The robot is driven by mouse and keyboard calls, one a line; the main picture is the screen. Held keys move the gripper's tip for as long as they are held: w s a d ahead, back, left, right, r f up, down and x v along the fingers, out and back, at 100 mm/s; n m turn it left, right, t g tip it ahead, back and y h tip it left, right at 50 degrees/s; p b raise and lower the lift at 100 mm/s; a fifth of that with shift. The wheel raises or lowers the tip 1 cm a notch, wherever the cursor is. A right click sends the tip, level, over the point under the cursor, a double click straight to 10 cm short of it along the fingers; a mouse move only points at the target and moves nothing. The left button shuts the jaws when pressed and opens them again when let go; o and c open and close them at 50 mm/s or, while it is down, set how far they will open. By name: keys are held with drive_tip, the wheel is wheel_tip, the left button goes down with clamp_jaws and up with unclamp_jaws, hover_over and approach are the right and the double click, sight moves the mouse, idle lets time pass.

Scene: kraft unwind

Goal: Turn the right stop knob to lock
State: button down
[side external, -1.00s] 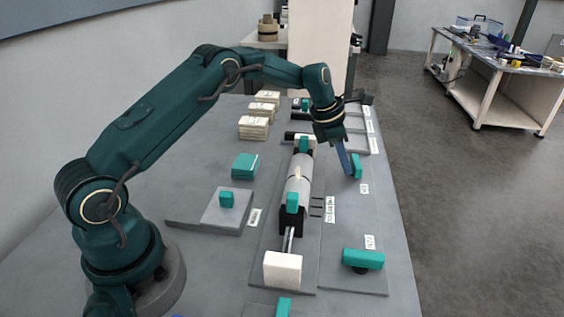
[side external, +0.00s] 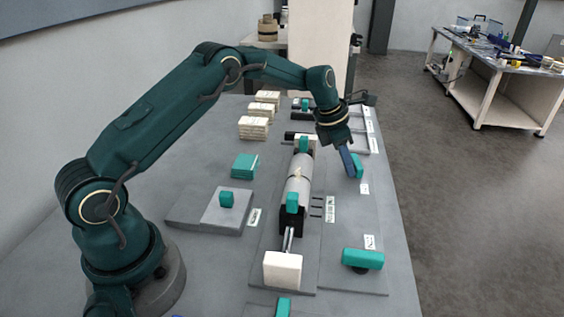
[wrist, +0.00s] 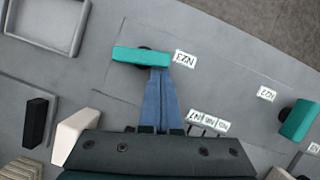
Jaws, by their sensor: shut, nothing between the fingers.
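Two teal bar-shaped knobs sit on the right-hand grey plate. The far knob (side external: 357,165) is at my gripper (side external: 349,174); the near knob (side external: 362,259) is toward the front. No label names either as the right stop knob. In the wrist view, the far knob (wrist: 138,55) lies nearly crosswise on a dark round base, beside a small white label (wrist: 184,59). My gripper's blue fingers (wrist: 160,70) are shut and empty, with tips at the knob's right part; I cannot tell whether they touch. The other knob (wrist: 299,120) stands apart at the right.
A roller (side external: 298,180) with teal clamps lies left of the knobs, with a white block (side external: 283,270) at its near end. Stacked pale blocks (side external: 254,127) and a teal block (side external: 245,166) are farther left. Shallow grey trays (wrist: 48,20) lie beyond the far knob.

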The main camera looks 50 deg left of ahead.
drive_tip(key=shift+w+d, duration=0.3)
drive_tip(key=shift+d, duration=0.45)
drive_tip(key=shift+w+d, duration=0.65)
drive_tip(key=shift+w, duration=0.3)
idle(0.7)
drive_tip(key=shift+a, duration=0.1)
idle(1.3)
drive_tip(key=shift+w+a, duration=0.15)
drive_tip(key=shift+a, duration=0.65)
drive_tip(key=shift+d, duration=0.15)
